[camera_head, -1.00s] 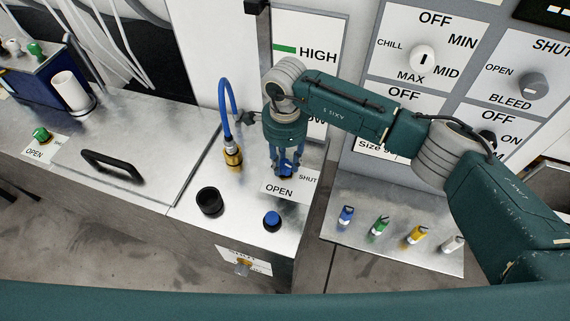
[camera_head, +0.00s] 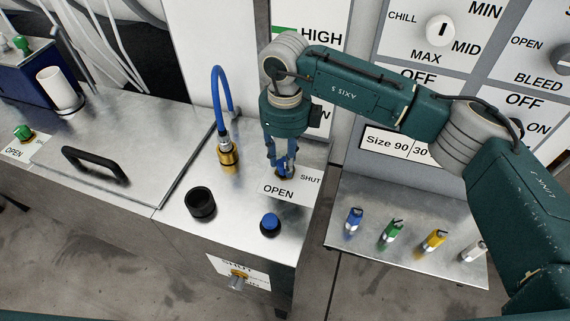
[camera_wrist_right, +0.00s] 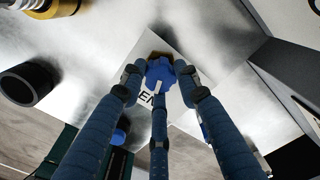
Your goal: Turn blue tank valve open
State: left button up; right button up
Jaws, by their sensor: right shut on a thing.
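The blue tank valve is a lobed blue knob (camera_wrist_right: 160,71) with a white mark, at the centre of the right wrist view. The white mark points down the picture, near the letters "EN" of its label. In the head view the knob is mostly hidden by my fingers, behind the white OPEN/SHUT label (camera_head: 284,188). My right gripper (camera_head: 282,168) points down over it. In the right wrist view its blue jointed fingers (camera_wrist_right: 160,85) are shut around the knob, on both sides and from below. My left gripper is not in view.
A brass fitting (camera_head: 229,160) with a blue hose stands left of my gripper. A black cup (camera_head: 200,204) and a blue button (camera_head: 270,223) are in front. Several small coloured bottles (camera_head: 391,231) stand on a lower shelf at right. A black handle (camera_head: 95,164) is on the lid at left.

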jog(key=m+b, duration=0.2)
jog(key=m, duration=0.1)
jog(key=shift+w+m+b, duration=0.1)
jog(key=shift+m+b, duration=0.2)
jog(key=shift+m, duration=0.4)
jog(key=shift+r, duration=0.1)
jog(key=o, duration=1.1)
jog(key=shift+o, duration=0.2)
notch_tip(320, 180, up, 12)
